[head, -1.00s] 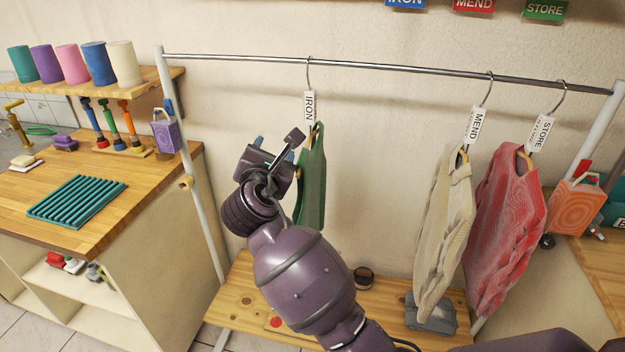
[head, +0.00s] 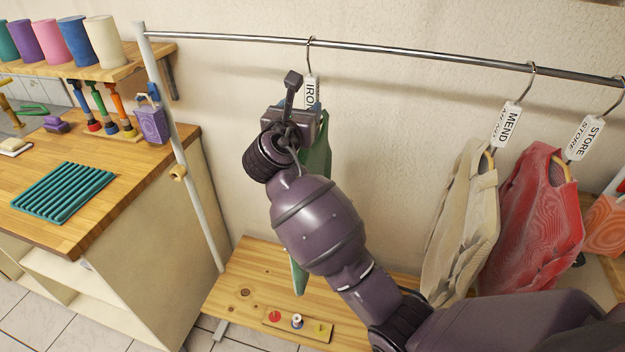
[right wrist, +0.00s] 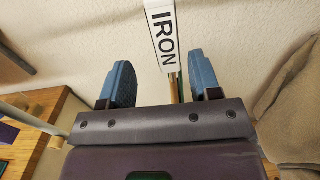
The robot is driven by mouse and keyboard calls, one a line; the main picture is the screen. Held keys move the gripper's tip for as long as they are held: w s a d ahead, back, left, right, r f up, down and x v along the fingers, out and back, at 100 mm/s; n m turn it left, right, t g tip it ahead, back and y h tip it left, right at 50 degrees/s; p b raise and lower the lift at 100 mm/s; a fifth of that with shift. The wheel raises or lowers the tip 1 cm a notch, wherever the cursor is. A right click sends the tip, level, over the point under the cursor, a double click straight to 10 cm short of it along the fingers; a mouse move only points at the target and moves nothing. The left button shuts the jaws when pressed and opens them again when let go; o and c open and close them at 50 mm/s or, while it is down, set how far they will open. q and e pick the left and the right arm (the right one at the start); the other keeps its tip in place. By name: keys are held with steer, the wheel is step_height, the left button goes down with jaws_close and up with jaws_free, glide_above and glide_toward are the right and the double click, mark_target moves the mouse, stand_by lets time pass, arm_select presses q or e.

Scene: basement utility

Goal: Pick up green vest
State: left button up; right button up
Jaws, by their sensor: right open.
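The green vest (head: 320,148) hangs from the rail on a hanger with a white IRON tag (head: 311,92). My right arm hides much of it in the head view. My right gripper (head: 294,108) is in front of the upper part of the vest, just below the tag. In the right wrist view its two blue fingers (right wrist: 161,80) are apart. The IRON tag (right wrist: 163,35) and a thin wooden and green edge show between them. I cannot tell how deep the hanger lies between the fingers. My left gripper is out of view.
A beige garment (head: 468,220) and a red garment (head: 535,215) hang to the right on the metal rail (head: 420,56). A wooden bench (head: 245,285) with small items is below. A wooden counter (head: 110,160) stands at left beside the rack's post (head: 182,150).

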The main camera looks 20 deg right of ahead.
mark_target(310, 101)
steer(key=shift+s+d+x, duration=0.1)
steer(key=shift+d+x, duration=0.05)
steer(key=shift+x, duration=1.5)
steer(key=shift+s+d+x, duration=0.15)
steer(key=shift+d+x, duration=0.05)
steer(key=shift+x, duration=1.5)
steer(key=shift+r, duration=0.1)
jaws_close()
